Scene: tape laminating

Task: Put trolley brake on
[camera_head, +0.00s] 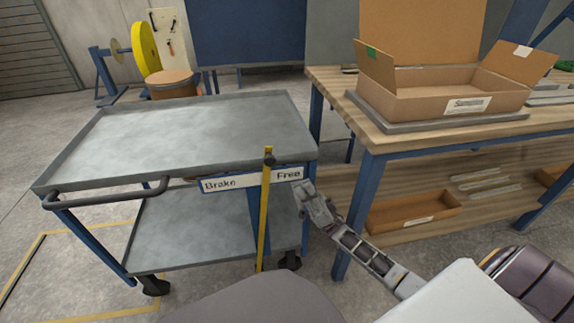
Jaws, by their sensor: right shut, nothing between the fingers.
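A blue-framed trolley (195,135) with grey metal top and lower shelf stands at the left on dark castors. A label plate (238,181) on its near edge reads "Brake" at left and "Free" at right. A yellow upright brake lever (264,212) with a dark knob stands in front of the plate, between the two words and nearer "Free". My right gripper (302,190) is shut and empty, just right of the lever beside the "Free" end, apart from the lever. My left gripper is not in view.
A wooden workbench (345,92) with an open cardboard box (440,97) stands at the right, close to the trolley. The trolley's dark handle (105,193) juts out at left. The trolley top is bare.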

